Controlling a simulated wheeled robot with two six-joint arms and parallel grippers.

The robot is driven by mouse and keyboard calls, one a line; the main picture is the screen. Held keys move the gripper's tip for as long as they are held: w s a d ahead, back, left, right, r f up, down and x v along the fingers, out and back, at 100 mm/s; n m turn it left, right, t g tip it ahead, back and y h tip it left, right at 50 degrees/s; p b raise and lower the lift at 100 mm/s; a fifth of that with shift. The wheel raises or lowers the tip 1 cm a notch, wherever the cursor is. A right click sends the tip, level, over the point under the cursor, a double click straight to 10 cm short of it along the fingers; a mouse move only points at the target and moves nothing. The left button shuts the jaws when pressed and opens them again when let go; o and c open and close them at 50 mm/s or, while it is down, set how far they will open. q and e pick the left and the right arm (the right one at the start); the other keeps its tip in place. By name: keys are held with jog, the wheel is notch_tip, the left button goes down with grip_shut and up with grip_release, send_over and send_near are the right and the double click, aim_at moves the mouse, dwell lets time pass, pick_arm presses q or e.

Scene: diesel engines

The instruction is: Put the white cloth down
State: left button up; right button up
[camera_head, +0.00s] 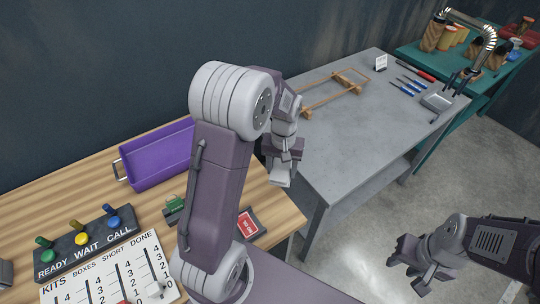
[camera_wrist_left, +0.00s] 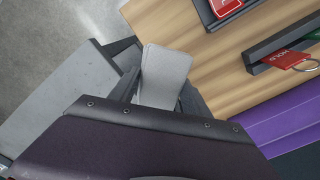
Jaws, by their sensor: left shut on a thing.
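The white cloth (camera_wrist_left: 165,75) shows in the left wrist view as a small, pale, flat piece between the fingers of my left gripper (camera_wrist_left: 158,90). In the head view my left gripper (camera_head: 283,160) points down near the right edge of the wooden table, by the gap to the grey table. It is shut on the cloth, whose pale end (camera_head: 280,178) hangs below the fingers. My right gripper (camera_head: 404,272) is at the lower right over the bare floor, with its fingers apart and nothing between them.
The wooden table (camera_head: 275,205) holds a purple bin (camera_head: 160,155), a button panel (camera_head: 85,243), a white tally board (camera_head: 110,272) and a red card (camera_head: 247,224). The grey table (camera_head: 345,135) carries a wooden frame (camera_head: 335,92), blue-handled tools and a metal tray (camera_head: 436,103); its near part is clear.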

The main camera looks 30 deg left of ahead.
pick_arm(q)
jog(key=shift+w+a, duration=0.35)
jog(key=shift+w, duration=0.05)
jog(key=s+a+f, duration=0.2)
jog(key=a, duration=0.2)
jog(key=p, duration=0.1)
send_over(250, 183)
notch_tip(250, 183, down, 5)
jog(key=shift+w+a+r, duration=0.1)
jog(key=shift+a, duration=0.05)
jog(key=shift+s, duration=0.2)
notch_tip(250, 183, down, 4)
jog(key=shift+r+p, duration=0.1)
jog(key=shift+p, duration=0.2)
jog(key=shift+w, duration=0.1)
jog(key=shift+f, duration=0.2)
jog(key=o, duration=1)
jog(key=shift+o, duration=1)
